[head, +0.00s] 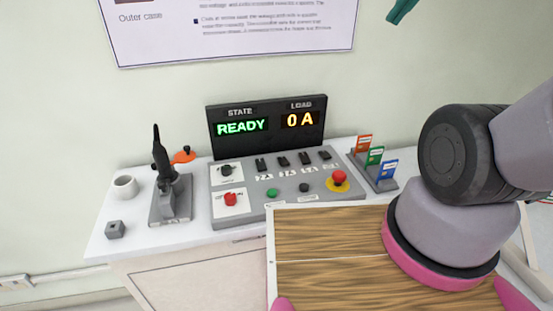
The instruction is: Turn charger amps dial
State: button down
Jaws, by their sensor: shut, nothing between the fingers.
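A grey control panel (290,206) lies on the white cabinet against the wall. At its left are two white plates: one has a black round knob (226,170), the other a red knob (230,199). Their lettering is too small to read, so I cannot tell which is the amps dial. The dark display (268,142) behind shows "READY" under STATE and "0 A" under LOAD. My arm comes in from the right, over the wooden surface and clear of the knobs. My gripper does not show in this view.
The panel also has several black switches, a green button (272,193) and a red mushroom button (339,177). A black joystick (163,165), a mug (124,187) and a small grey block (115,229) stand left. A card rack (386,184) stands right. A wooden surface (320,233) is in front.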

aim_at(226, 169)
jog(key=k+l+u, duration=0.1)
jog(key=u, duration=0.9)
